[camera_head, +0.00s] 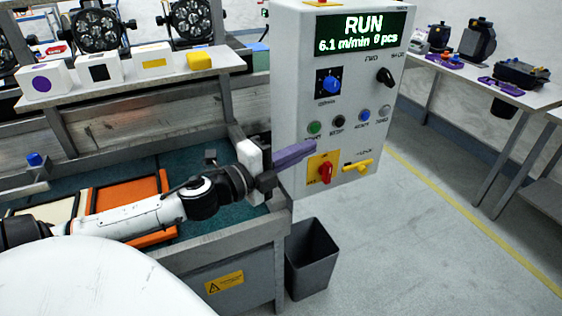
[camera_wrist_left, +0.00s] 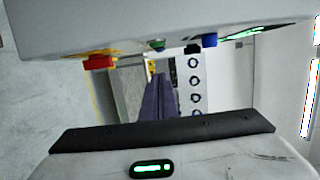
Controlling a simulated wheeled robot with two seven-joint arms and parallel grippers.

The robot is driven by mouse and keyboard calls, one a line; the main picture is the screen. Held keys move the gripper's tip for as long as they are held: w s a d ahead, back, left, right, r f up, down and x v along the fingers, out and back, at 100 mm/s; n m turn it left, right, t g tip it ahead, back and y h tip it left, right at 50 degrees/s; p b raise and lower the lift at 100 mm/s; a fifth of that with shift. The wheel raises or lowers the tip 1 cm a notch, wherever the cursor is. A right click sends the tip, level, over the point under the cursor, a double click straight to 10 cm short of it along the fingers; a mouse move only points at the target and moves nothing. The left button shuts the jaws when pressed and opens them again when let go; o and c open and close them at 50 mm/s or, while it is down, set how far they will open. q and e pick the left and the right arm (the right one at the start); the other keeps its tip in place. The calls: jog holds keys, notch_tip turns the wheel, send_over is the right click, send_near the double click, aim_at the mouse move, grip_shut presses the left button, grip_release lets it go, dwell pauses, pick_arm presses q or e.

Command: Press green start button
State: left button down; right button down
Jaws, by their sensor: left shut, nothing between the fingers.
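The green start button (camera_head: 314,128) sits at the left of a row of buttons on the grey control box (camera_head: 290,60). In the left wrist view the green button (camera_wrist_left: 157,44) shows at the lower edge of the box, ahead of the fingers. My left gripper (camera_head: 313,146) is shut and empty. Its purple fingers point at the box, and their tips show just below the green button in the head view. I cannot tell whether they touch the box. The display (camera_head: 360,33) reads RUN. My right gripper is not in view.
A red rotary switch (camera_head: 326,172) on a yellow plate and a yellow handle (camera_head: 357,166) sit below the buttons. Black (camera_head: 338,121) and blue (camera_head: 363,116) buttons are to the right. A dark bin (camera_head: 311,260) stands below; a conveyor (camera_head: 215,208) lies left.

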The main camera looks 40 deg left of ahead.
pick_arm(q)
jog(key=s, duration=0.6)
jog(key=shift+a, duration=0.4)
dwell(0.5)
